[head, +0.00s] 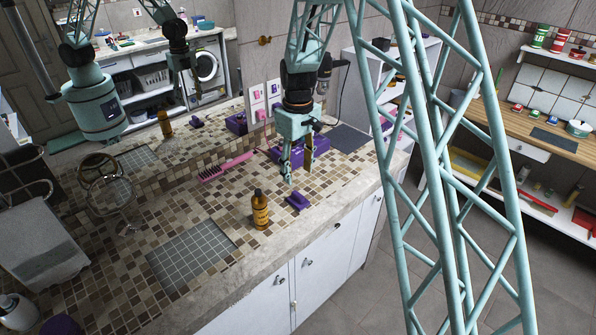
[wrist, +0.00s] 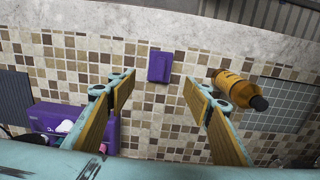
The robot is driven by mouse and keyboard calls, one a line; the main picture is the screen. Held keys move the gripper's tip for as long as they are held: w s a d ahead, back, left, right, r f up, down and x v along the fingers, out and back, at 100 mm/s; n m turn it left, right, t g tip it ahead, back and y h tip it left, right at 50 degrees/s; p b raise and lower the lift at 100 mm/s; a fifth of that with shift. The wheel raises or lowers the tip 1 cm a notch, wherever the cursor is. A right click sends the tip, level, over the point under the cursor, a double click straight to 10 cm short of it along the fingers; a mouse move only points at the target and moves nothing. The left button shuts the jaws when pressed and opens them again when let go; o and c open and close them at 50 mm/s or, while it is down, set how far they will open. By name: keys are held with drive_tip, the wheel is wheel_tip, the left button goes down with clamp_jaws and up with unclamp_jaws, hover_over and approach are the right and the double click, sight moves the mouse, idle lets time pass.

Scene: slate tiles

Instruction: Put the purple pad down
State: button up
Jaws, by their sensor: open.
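The purple pad (head: 298,201) lies on the tiled counter near its front edge, right of the amber bottle. In the wrist view the pad (wrist: 159,66) shows past the fingertips, roughly centred between them and apart from both. My gripper (head: 298,170) is above the counter, just behind the pad in the head view. Its two fingers are spread, with nothing between them, as the wrist view also shows (wrist: 161,90).
The amber bottle (head: 260,210) stands close by the pad. A purple box (head: 284,154) is behind my gripper, and a pink brush (head: 226,167) lies to the left. A grey grid mat (head: 190,256) and a dark mat (head: 350,138) lie on the counter.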

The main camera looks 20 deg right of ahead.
drive_tip(key=s+r+m+t, duration=0.1)
drive_tip(key=s+r, duration=1.1)
drive_tip(key=r, duration=0.2)
drive_tip(key=s+r+m+t, duration=0.1)
drive_tip(key=s+r+m, duration=0.1)
drive_tip(key=s+r, duration=1.1)
drive_tip(key=s+r+m+t, duration=0.1)
drive_tip(key=s+r, duration=0.2)
drive_tip(key=s, duration=1)
drive_tip(key=s+r+m, duration=0.1)
drive_tip(key=s+r, duration=0.1)
drive_tip(key=s, duration=1.1)
drive_tip(key=shift+r+m+t, duration=0.3)
drive_tip(key=shift+r+t, duration=0.1)
